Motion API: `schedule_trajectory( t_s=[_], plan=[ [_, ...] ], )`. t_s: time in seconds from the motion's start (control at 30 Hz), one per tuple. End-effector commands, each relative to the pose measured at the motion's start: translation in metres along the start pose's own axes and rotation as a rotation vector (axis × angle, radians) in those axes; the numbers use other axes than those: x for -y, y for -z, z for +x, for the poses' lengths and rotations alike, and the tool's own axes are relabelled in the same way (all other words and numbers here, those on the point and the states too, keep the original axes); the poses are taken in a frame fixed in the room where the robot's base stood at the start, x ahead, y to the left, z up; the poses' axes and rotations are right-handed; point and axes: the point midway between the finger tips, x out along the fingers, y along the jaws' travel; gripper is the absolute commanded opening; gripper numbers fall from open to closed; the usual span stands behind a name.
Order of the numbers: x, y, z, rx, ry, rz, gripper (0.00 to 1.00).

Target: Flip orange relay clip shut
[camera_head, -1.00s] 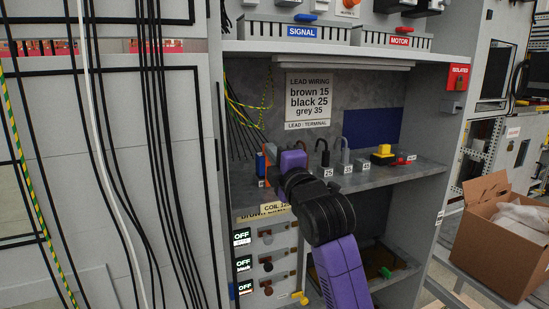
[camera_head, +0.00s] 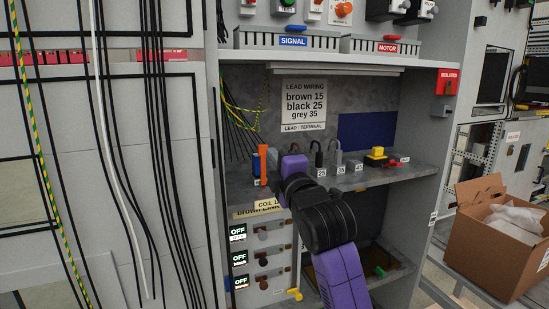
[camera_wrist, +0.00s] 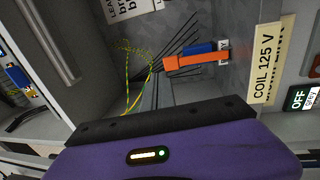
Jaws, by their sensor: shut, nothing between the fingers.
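The orange relay clip (camera_head: 263,162) stands upright at the left end of the cabinet shelf, against a blue relay block (camera_head: 256,166). In the wrist view the orange clip (camera_wrist: 195,61) lies along the blue relay (camera_wrist: 203,48) and reaches past its end; I cannot tell whether it is latched. My gripper (camera_head: 292,167) is just right of the clip in the head view, with a gap between them. It is shut and holds nothing. Its fingertips are hidden behind its purple body in the head view; the wrist view shows the purple body and a black bar (camera_wrist: 150,120).
Grey terminal blocks with black leads (camera_head: 335,167) stand right of my gripper on the shelf (camera_head: 385,177). A yellow-topped button (camera_head: 376,156) is farther right. Coil label (camera_head: 258,208) and OFF displays (camera_head: 238,233) are below. Loose wires hang behind the clip.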

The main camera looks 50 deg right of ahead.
Motion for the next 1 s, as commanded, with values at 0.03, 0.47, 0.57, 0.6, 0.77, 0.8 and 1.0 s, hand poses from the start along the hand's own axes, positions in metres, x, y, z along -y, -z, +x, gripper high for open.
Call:
schedule_trajectory(
  t_s=[0.03,0.47,0.57,0.6,0.77,0.8,1.0],
  plan=[
    [0.002,0.000,-0.006,-0.001,0.002,0.001,0.00],
    [-0.009,0.000,-0.066,-0.001,0.001,0.001,0.00],
    [-0.013,0.000,-0.077,0.000,0.004,0.000,0.00],
    [-0.014,0.000,-0.080,-0.001,0.004,0.000,0.00],
    [-0.014,0.000,-0.087,-0.001,0.004,0.000,0.00],
    [-0.014,0.000,-0.087,-0.001,0.004,0.000,0.00],
    [-0.014,0.000,-0.087,-0.001,0.004,0.008,0.00]
  ],
)
